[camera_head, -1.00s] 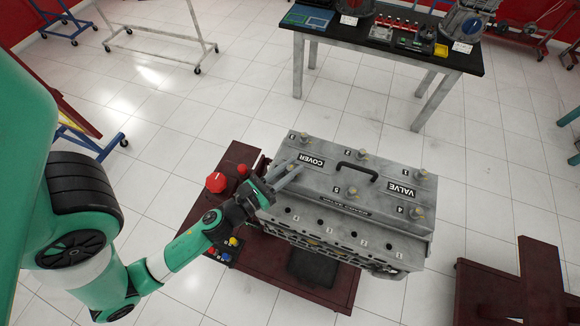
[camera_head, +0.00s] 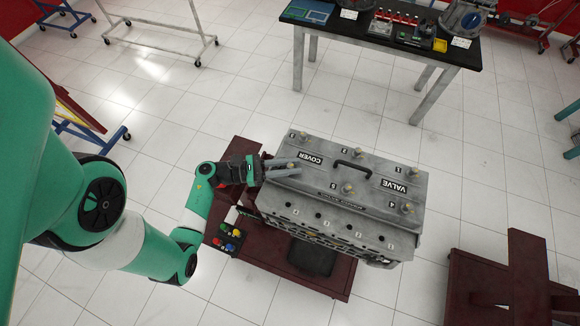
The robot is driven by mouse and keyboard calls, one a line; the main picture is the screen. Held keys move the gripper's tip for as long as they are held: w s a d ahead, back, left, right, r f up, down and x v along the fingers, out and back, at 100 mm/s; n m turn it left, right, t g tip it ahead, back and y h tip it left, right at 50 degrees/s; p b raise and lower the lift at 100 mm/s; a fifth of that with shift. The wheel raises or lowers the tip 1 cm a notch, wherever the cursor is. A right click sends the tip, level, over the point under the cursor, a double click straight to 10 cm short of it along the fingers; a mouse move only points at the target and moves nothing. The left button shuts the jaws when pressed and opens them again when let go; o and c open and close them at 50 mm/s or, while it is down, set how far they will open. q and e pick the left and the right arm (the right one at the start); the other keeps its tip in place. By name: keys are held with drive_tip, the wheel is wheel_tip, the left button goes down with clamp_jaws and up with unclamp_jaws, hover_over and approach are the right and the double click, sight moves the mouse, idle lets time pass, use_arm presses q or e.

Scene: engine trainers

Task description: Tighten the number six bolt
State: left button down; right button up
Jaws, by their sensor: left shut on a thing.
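The grey valve cover (camera_head: 330,176) sits on the engine block and carries several numbered bolts. My left gripper (camera_head: 293,169) reaches in from the left. Its two fingers lie across the left end of the cover, shut around the number six bolt (camera_head: 291,166), which they partly hide. The number 6 label does not show. The number three bolt (camera_head: 304,136) stands just beyond the fingers, and the number five bolt (camera_head: 349,188) is to the right. My right gripper is not in view.
The black handle (camera_head: 353,168) rises from the middle of the cover. A dark red stand (camera_head: 285,268) holds the engine, with a button box (camera_head: 228,238) at its left. A black-topped table (camera_head: 400,48) stands behind. Clear tiled floor lies between.

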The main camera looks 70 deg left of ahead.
use_arm(q)
drive_tip(key=m+g+h+b, duration=0.1)
drive_tip(key=m+h+b, duration=0.1)
drive_tip(key=h+b, duration=0.1)
drive_tip(key=m+g+h+b, duration=0.1)
drive_tip(key=m+h+b, duration=0.1)
drive_tip(key=h+b, duration=0.1)
drive_tip(key=shift+f+m+g+h, duration=0.2)
drive_tip(key=shift+m+g+h, duration=0.1)
drive_tip(key=shift+h, duration=0.1)
drive_tip(key=shift+r+m+g+h+b, duration=0.25)
drive_tip(key=shift+m+g+h+b, duration=0.35)
drive_tip(key=shift+b, duration=0.3)
drive_tip(key=c, duration=0.7)
unclamp_jaws()
drive_tip(key=shift+c, duration=0.2)
